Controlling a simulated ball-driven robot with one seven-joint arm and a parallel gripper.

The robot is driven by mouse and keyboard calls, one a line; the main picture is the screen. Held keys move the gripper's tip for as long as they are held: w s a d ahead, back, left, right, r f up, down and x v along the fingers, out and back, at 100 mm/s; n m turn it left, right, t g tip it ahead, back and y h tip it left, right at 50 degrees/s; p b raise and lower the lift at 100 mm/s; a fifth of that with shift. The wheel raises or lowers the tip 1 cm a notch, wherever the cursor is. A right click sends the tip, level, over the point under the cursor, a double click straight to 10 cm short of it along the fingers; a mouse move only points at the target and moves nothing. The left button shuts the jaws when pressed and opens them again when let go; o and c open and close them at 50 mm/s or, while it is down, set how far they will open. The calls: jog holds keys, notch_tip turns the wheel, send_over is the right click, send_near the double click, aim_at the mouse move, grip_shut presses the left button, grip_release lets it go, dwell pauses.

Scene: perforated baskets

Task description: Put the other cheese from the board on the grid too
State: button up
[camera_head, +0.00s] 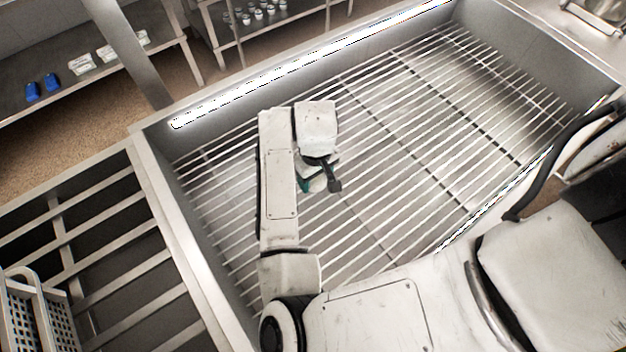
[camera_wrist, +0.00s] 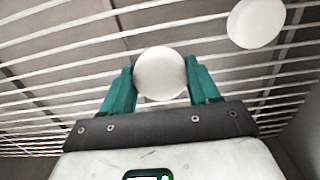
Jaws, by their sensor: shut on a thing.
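A round white cheese (camera_wrist: 160,73) is between the two teal fingers of my gripper (camera_wrist: 160,82), which is shut on it, in the wrist view. A second round white cheese (camera_wrist: 256,23) is at the upper right of that view, by the grid bars (camera_wrist: 60,55), apart from my gripper. In the head view my gripper (camera_head: 319,184) is over the left half of the grid (camera_head: 410,130), pointing down. My arm hides part of the grid there. I cannot tell from the wrist view whether the held cheese touches the bars. No board is recognizable in either view.
The grid lies within a steel basin with raised walls (camera_head: 190,225). A perforated basket (camera_head: 32,315) stands on a slatted rack (camera_head: 100,250) at the lower left. Shelves with small blue and white items are beyond the basin. The grid's right part is clear.

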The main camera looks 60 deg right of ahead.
aim_at(313, 183)
jog(key=shift+w+f, duration=0.2)
jog(key=shift+f, duration=0.1)
jog(key=shift+w+f, duration=0.15)
jog(key=shift+f, duration=1.5)
jog(key=shift+f, duration=0.15)
jog(key=o, duration=1.1)
